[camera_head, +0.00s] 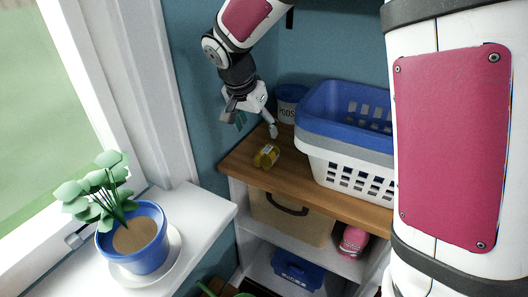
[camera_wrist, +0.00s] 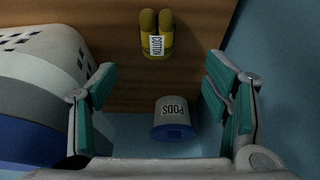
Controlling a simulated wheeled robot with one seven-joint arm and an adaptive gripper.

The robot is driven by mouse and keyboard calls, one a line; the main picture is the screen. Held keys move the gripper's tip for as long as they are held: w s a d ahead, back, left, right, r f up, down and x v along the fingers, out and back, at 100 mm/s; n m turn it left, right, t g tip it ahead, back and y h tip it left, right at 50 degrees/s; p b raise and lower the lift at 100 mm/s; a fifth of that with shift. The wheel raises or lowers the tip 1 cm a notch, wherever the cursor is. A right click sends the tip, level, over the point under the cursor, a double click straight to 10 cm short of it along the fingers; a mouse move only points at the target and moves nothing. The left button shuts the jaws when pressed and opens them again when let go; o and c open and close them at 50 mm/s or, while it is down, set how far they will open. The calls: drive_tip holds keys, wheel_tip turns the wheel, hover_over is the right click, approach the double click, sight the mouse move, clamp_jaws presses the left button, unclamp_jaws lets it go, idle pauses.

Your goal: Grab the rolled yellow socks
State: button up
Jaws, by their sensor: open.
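The rolled yellow socks (camera_head: 266,156) lie on the wooden shelf top near its left front corner, left of the laundry baskets. They carry a white label, which reads "COTTON" in the wrist view (camera_wrist: 157,42). My gripper (camera_head: 254,128) is open and empty, above and behind the socks in the head view. In the wrist view my gripper (camera_wrist: 162,90) shows its teal finger pads spread wide, and the socks lie beyond the fingertips, roughly centred between them. Nothing touches the socks.
Stacked laundry baskets (camera_head: 345,150) stand right of the socks. A "PODS" tub (camera_head: 288,108) stands behind, near the wall; it shows between the fingers in the wrist view (camera_wrist: 174,118). A potted plant (camera_head: 140,236) sits on the windowsill. The shelf (camera_head: 300,183) is bare around the socks.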

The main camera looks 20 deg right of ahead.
sight(266, 151)
drive_tip(key=x, duration=0.8)
drive_tip(key=shift+w+f, duration=0.15)
drive_tip(key=shift+f, duration=0.15)
drive_tip(key=shift+s+p+x, duration=0.15)
drive_tip(key=shift+p+x, duration=0.05)
drive_tip(key=shift+x, duration=1.15)
drive_tip(key=shift+s+p+x, duration=0.15)
drive_tip(key=shift+s+x, duration=0.05)
drive_tip(key=shift+x, duration=1.15)
drive_tip(key=shift+d, duration=0.2)
drive_tip(key=shift+c, duration=0.2)
drive_tip(key=c, duration=1.2)
